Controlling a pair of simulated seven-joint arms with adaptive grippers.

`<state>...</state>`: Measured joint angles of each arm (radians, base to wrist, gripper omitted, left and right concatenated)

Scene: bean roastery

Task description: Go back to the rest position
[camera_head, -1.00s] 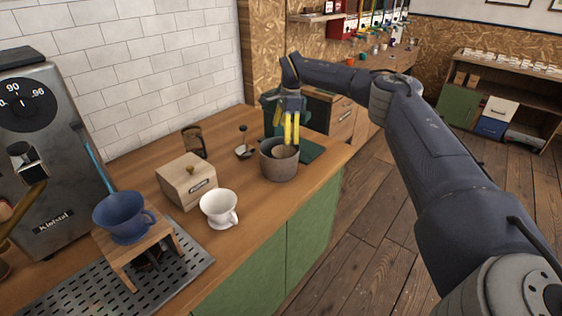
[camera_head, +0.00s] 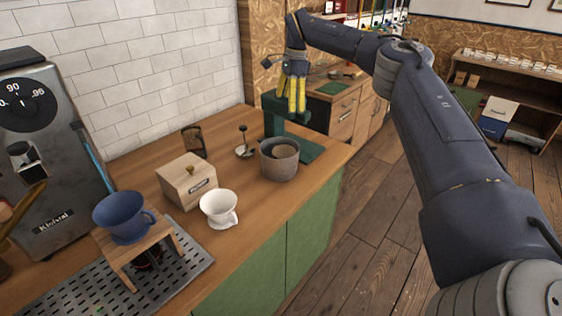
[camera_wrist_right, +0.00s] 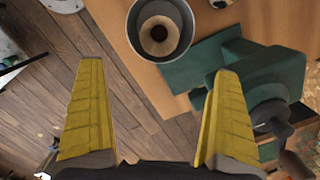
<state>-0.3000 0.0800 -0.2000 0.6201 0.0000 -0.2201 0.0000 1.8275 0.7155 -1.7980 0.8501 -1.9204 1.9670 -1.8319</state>
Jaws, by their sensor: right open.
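My right gripper (camera_head: 292,95) has yellow fingers and is held in the air above the far end of the wooden counter. In the right wrist view its two fingers (camera_wrist_right: 155,110) are spread apart with nothing between them. Below it stands a grey round bin (camera_head: 279,160) with something brown inside. The bin also shows at the top of the right wrist view (camera_wrist_right: 160,48), clear of the fingers. My left gripper is not in view.
A green machine (camera_head: 275,115) on a green mat (camera_head: 310,150) stands behind the bin. A white cup (camera_head: 218,209), a wooden box (camera_head: 187,182) and a blue dripper (camera_head: 124,217) on a wooden stand are nearer. The floor right of the counter is clear.

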